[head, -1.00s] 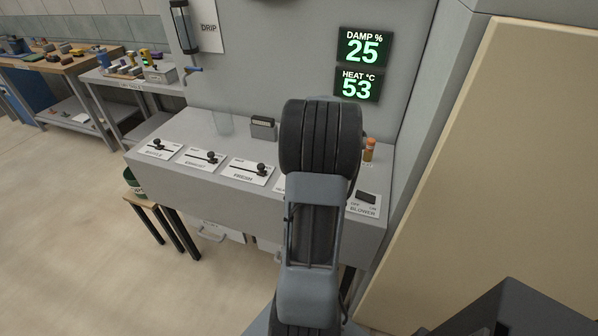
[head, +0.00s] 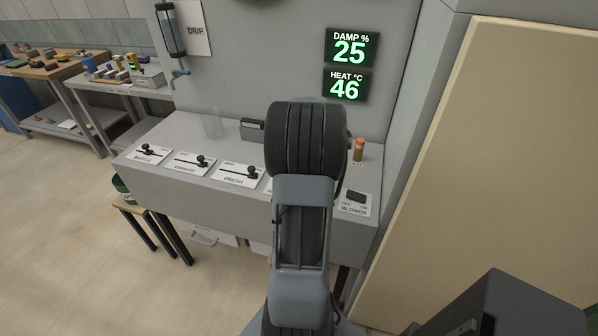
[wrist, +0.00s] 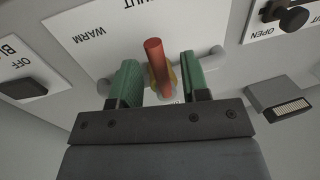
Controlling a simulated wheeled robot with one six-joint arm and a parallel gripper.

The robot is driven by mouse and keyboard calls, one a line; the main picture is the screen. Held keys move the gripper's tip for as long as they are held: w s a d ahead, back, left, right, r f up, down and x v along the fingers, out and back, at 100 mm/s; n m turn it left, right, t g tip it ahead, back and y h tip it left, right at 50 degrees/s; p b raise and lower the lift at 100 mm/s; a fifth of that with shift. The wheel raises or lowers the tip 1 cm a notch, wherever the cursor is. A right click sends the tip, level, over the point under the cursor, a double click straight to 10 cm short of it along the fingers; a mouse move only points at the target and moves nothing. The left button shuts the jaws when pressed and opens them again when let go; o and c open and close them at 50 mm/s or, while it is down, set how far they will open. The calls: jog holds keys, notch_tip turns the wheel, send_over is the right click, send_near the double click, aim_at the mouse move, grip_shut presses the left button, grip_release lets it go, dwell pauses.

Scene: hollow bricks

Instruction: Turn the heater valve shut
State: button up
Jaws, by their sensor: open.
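The heater valve shows in the wrist view as a red handle (wrist: 154,62) on a brass-coloured base, in front of a white plate (wrist: 95,38) whose visible lettering includes "WARM" and a cut-off "...HUT". My gripper (wrist: 160,80) is open, with one green-padded finger on each side of the red handle. Clear gaps show between the handle and the fingers, and I see no contact. In the head view my arm hides the valve and the gripper. The heat display (head: 346,86) reads 46 and the damp display (head: 350,48) reads 25.
Levers for baffle (head: 146,152), exhaust (head: 197,163) and fresh (head: 239,176) line the sloped panel left of my arm. A dark box (head: 252,130) and a clear glass (head: 212,124) stand behind the levers.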

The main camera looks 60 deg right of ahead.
notch_tip(320, 180, up, 14)
jog(key=s, duration=0.2)
jog(key=shift+s+d+f, duration=0.25)
jog(key=shift+s+d, duration=0.05)
jog(key=shift+d, duration=0.1)
dwell(0.5)
jog(key=w+a+f+n, duration=0.1)
jog(key=a+n, duration=0.6)
jog(key=a, duration=1.1)
jog(key=a+f+n+t, duration=0.1)
jog(key=a+f+n, duration=0.3)
jog(key=a, duration=1.4)
jog(key=n, duration=0.3)
jog(key=shift+w+t+h, duration=0.3)
jog(key=shift+w, duration=0.05)
jog(key=shift+a, duration=0.1)
